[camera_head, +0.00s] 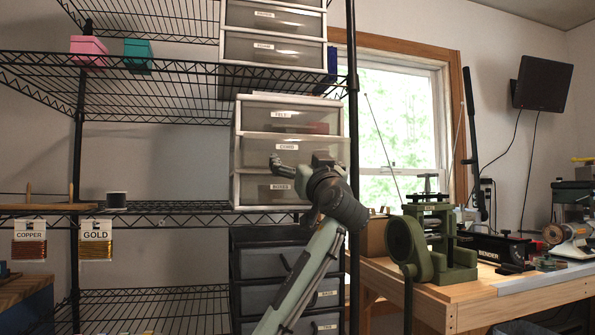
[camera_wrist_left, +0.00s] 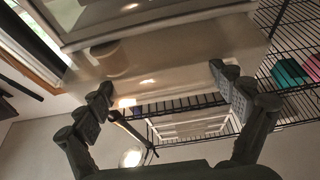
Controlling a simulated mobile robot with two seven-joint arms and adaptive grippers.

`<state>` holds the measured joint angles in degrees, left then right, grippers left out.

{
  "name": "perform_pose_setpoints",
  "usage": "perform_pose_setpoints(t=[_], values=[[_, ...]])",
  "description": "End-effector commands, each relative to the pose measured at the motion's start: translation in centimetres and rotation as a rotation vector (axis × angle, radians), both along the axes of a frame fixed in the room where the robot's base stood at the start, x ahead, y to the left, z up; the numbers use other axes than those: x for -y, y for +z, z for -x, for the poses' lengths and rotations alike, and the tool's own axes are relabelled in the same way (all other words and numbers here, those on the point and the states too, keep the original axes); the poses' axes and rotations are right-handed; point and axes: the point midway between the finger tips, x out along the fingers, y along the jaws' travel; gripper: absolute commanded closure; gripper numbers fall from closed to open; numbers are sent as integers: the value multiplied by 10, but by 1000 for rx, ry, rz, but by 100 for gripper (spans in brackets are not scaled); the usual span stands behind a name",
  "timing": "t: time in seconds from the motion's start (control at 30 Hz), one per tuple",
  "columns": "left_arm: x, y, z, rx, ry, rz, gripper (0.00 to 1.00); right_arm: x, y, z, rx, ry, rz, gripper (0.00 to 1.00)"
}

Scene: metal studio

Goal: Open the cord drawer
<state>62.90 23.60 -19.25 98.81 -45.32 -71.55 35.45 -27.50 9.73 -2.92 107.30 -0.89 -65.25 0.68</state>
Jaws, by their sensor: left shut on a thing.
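The cord drawer (camera_head: 258,150) is the middle drawer of a white-framed unit with smoky grey fronts, on the wire shelf. Its label sits near the top of the front. It looks about level with its neighbours, though a small gap would be hard to tell. My left gripper (camera_head: 298,163) is at the lower part of this front, its fingers set wide apart. In the left wrist view the gripper (camera_wrist_left: 163,95) spans a pale drawer part (camera_wrist_left: 165,68) and is shut on it. The exact contact is partly hidden. My right gripper is not in view.
A drawer with a red item (camera_head: 300,127) is above, and another labelled drawer (camera_head: 255,190) is below. Dark drawers (camera_head: 262,262) stand underneath. A black shelf post (camera_head: 353,150) rises close to the right. The workbench (camera_head: 480,300) holds a green rolling mill (camera_head: 435,240).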

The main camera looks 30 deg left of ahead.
Motion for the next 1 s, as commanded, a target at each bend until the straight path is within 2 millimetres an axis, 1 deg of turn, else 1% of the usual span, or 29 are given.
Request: perform_pose_setpoints(t=[0.03, 0.2, 0.4, 0.53, 0.7, 1.0], values=[[11, -5, 7, 1, -5, 5, 58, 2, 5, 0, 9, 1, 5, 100], [43, -3, 36, 3, -5, 4, 58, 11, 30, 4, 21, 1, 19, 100], [70, -2, 59, 2, -3, 2, 58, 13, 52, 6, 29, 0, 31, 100], [81, -1, 68, 0, -2, 2, 58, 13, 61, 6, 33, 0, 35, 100], [88, 0, 75, 0, -1, 0, 58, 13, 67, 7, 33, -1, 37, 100], [89, 0, 76, -1, 1, -1, 58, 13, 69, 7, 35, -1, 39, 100]])
